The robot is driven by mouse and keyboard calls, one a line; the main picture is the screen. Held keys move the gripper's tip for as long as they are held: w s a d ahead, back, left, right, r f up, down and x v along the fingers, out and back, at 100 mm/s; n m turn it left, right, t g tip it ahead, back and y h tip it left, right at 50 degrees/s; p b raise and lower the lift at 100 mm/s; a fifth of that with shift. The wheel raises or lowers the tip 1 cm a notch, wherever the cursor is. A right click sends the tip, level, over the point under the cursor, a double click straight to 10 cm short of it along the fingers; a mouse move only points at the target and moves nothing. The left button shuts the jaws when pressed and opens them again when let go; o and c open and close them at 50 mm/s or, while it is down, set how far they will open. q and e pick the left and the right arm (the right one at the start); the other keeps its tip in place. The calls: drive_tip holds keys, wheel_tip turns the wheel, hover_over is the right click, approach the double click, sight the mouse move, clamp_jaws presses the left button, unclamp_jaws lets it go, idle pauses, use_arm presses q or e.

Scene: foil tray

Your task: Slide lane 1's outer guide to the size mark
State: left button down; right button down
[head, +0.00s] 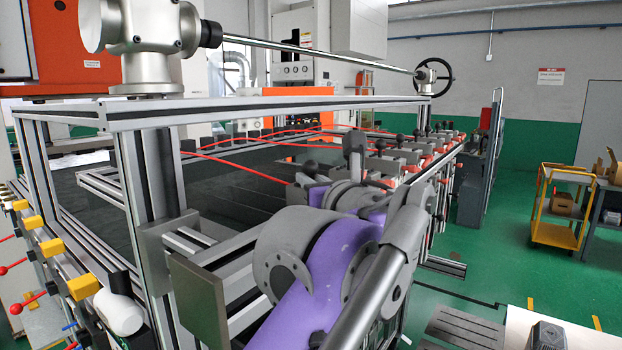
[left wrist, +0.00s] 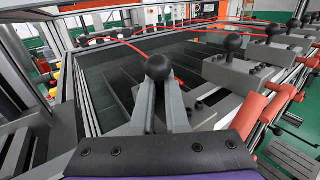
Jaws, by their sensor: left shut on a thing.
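My left gripper (left wrist: 162,92) is shut on a black ball knob (left wrist: 158,68) in the left wrist view, with its two grey fingers on either side of it. The knob seems to belong to lane 1's outer guide, but the guide body below is largely hidden by the fingers. In the head view my left gripper (head: 355,146) is at the near end of the row of guides, and the arm hides most of what it holds. I cannot make out a size mark in either view. My right gripper is in neither view.
More black knobs (left wrist: 232,42) on grey blocks line the right side, beside orange-red rollers (left wrist: 276,103). Thin red hoses (head: 235,164) cross over the dark tray bed. An aluminium frame (head: 280,104) and a long shaft (head: 320,53) stand above it.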

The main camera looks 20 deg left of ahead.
use_arm(q)
drive_tip(key=shift+s+a+r, duration=0.1)
drive_tip(key=shift+s+r, duration=0.05)
drive_tip(key=shift+r, duration=0.1)
drive_tip(key=c, duration=0.9)
unclamp_jaws()
drive_tip(key=shift+s+a, duration=0.15)
drive_tip(key=shift+s, duration=0.25)
drive_tip(key=shift+o, duration=0.2)
drive_tip(key=shift+w, duration=0.1)
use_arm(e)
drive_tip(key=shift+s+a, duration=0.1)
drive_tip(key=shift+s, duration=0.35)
use_arm(q)
drive_tip(key=shift+d, duration=0.2)
drive_tip(key=shift+f, duration=0.1)
drive_tip(key=b+v, duration=0.1)
drive_tip(key=v, duration=1)
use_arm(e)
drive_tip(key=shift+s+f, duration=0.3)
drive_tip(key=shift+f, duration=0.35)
use_arm(q)
drive_tip(key=shift+a+f, duration=0.1)
drive_tip(key=shift+a, duration=0.1)
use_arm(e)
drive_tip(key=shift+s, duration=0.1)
